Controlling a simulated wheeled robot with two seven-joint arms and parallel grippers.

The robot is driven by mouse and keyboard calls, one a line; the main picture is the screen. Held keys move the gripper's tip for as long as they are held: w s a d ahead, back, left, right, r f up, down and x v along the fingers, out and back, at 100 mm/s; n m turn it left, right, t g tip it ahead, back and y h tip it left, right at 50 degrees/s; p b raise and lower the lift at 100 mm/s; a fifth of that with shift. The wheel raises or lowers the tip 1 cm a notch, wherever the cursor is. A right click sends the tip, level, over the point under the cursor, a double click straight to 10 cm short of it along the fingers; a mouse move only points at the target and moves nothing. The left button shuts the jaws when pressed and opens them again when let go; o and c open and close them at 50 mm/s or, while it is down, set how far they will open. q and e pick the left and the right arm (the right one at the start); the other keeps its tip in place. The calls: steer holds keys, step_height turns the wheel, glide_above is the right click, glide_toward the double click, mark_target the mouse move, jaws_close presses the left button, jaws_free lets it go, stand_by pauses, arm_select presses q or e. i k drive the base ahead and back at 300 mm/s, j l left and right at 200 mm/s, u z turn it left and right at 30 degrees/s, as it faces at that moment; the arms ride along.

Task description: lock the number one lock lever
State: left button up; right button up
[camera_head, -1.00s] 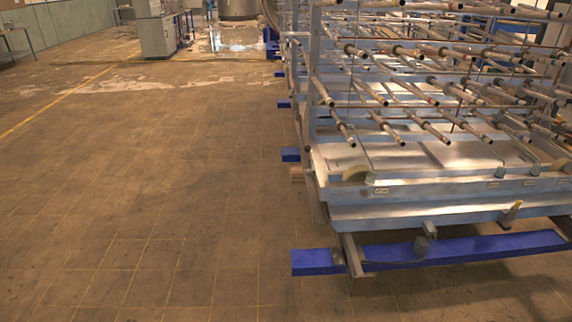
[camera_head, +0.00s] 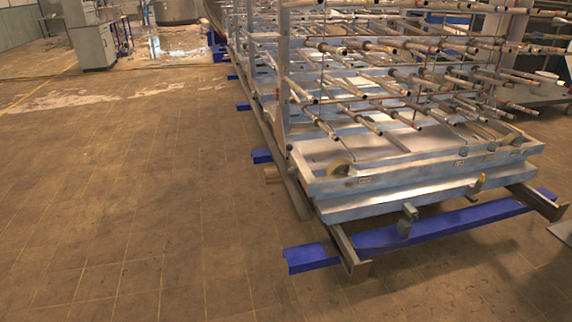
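A long metal rack cart with a pale tray-like front (camera_head: 420,185) stands at the right on blue beams. A small grey lever or bracket (camera_head: 407,219) hangs at the middle of its front edge. A yellowish lever (camera_head: 478,184) sits to the right on the same edge. Small labels (camera_head: 364,181) are on the front rail, but their numbers are too small to read. I cannot tell which lever is number one. Neither of my grippers is in view.
A blue beam (camera_head: 400,234) crosses the floor under the cart's front, with brown rail ends sticking out. Rods project from the rack above the tray. A grey cabinet (camera_head: 93,45) stands at the far left. The tiled floor (camera_head: 150,200) at left and front is clear.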

mark_target(288, 148)
steer(key=i+j, duration=0.4)
steer(key=i+j+z, duration=0.1)
steer(key=i+j, duration=0.65)
steer(key=j, duration=0.2)
steer(key=i+j, duration=0.35)
steer(key=j, duration=0.15)
steer(key=i+j+z, duration=0.1)
steer(key=i+j, duration=0.65)
steer(key=j, duration=0.25)
